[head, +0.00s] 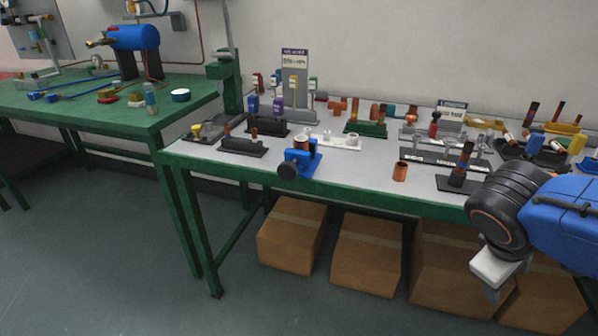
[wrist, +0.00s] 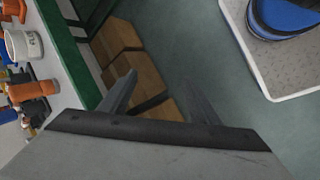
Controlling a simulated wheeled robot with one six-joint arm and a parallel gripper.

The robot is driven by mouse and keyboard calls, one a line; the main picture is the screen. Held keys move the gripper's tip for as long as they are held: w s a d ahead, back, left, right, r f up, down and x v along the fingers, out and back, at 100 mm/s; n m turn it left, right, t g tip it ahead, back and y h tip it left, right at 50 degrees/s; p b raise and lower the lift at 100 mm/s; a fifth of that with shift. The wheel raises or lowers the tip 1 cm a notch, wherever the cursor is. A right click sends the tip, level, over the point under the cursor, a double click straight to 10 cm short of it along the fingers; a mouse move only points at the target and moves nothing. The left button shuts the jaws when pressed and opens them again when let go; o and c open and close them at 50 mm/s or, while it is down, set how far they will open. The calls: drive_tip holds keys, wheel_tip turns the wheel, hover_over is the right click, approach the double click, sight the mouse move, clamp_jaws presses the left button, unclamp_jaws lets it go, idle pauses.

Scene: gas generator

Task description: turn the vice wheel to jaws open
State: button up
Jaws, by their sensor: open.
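The blue vice (head: 303,158) stands at the front edge of the grey-topped bench, left of the middle in the head view. Its round black wheel (head: 288,171) faces the front, out over the bench edge. A copper-coloured piece with a pale top is at the vice's jaws; I cannot tell whether they grip it. My gripper (head: 493,290) is at the lower right, in front of the bench, well to the right of the vice and apart from it. In the wrist view my gripper (wrist: 160,82) is open and empty, its two fingers spread above the floor.
The bench top (head: 220,168) carries many fittings, stands and a copper cup (head: 400,172). Cardboard boxes (head: 292,235) sit beneath it. A green table (head: 110,110) with a blue tank (head: 135,37) is at the left. Floor in front is clear.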

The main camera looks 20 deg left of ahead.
drive_tip(key=w+a+r+n+t+h, duration=0.1)
drive_tip(key=w+a+n+t, duration=0.15)
drive_tip(key=a, duration=0.35)
drive_tip(key=w+a+r+n+t+h, duration=0.1)
drive_tip(key=w+a+r+n+t, duration=0.15)
drive_tip(key=a, duration=0.35)
drive_tip(key=n+t+y, duration=0.7)
drive_tip(key=n+t, duration=0.2)
drive_tip(key=n, duration=0.4)
approach(286, 174)
drive_tip(key=w, duration=1)
drive_tip(key=shift+w+f, duration=0.1)
drive_tip(key=shift+w, duration=0.3)
drive_tip(key=c, duration=1)
